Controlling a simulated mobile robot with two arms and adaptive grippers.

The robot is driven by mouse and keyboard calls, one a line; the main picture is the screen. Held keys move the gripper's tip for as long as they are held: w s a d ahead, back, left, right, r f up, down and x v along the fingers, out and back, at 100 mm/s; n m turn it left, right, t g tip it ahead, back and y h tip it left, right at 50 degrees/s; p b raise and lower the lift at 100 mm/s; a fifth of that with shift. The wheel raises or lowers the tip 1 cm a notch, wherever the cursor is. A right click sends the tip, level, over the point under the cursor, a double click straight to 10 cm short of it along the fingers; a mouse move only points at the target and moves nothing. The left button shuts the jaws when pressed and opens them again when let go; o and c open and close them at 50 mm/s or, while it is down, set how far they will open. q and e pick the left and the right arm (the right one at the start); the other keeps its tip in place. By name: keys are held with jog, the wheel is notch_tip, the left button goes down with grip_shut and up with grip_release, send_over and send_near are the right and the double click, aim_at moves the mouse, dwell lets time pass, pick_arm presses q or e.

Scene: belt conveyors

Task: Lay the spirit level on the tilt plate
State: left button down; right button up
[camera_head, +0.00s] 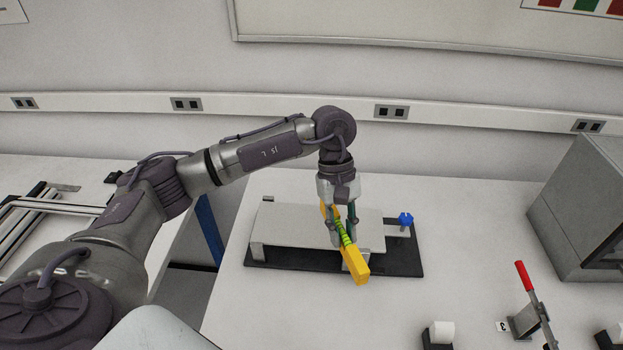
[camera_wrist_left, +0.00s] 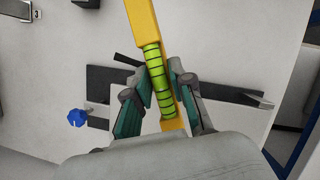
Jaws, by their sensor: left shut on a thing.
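The yellow spirit level (camera_head: 356,265) with a green vial is held in my left gripper (camera_head: 341,229), which is shut on it around its middle. In the left wrist view the level (camera_wrist_left: 144,25) runs lengthwise between the fingers (camera_wrist_left: 158,82), with the green vial showing between them. The light tilt plate (camera_head: 293,222) lies on a dark base (camera_head: 300,258) beneath the gripper. The level appears above the plate and crosswise to it, its near end reaching past the plate's front edge; I cannot tell the exact gap. My right gripper is not in view.
A blue knob (camera_head: 405,219) stands at the base's right end and also shows in the wrist view (camera_wrist_left: 77,117). A red-handled clamp (camera_head: 525,277) and a grey box (camera_head: 583,205) stand to the right. A metal frame (camera_head: 45,222) lies on the left table. The bench behind the plate is clear.

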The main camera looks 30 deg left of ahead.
pick_arm(q)
jog(key=w+a+n, duration=0.1)
jog(key=n, duration=0.1)
jog(key=w+a+n+t+p, duration=0.1)
jog(key=w+n, duration=0.1)
jog(key=w+a+n+t+h, duration=0.1)
jog(key=n, duration=0.1)
jog(key=shift+w+a+r+n+p, duration=0.2)
jog(key=shift+a+r+n+p, duration=0.1)
jog(key=shift+r+n, duration=0.1)
jog(key=w+a+f+n+t+p, duration=0.1)
jog(key=w+a+n+t, duration=0.15)
jog(key=a+n, duration=0.3)
jog(key=n+b, duration=0.1)
jog(key=b, duration=0.1)
send_over(319, 225)
jog(key=shift+f, duration=2.6)
jog(key=shift+f+b, duration=0.45)
jog(key=shift+f, duration=0.05)
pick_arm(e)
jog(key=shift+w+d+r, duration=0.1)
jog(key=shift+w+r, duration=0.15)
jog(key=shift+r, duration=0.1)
pick_arm(q)
jog(key=shift+f, duration=0.1)
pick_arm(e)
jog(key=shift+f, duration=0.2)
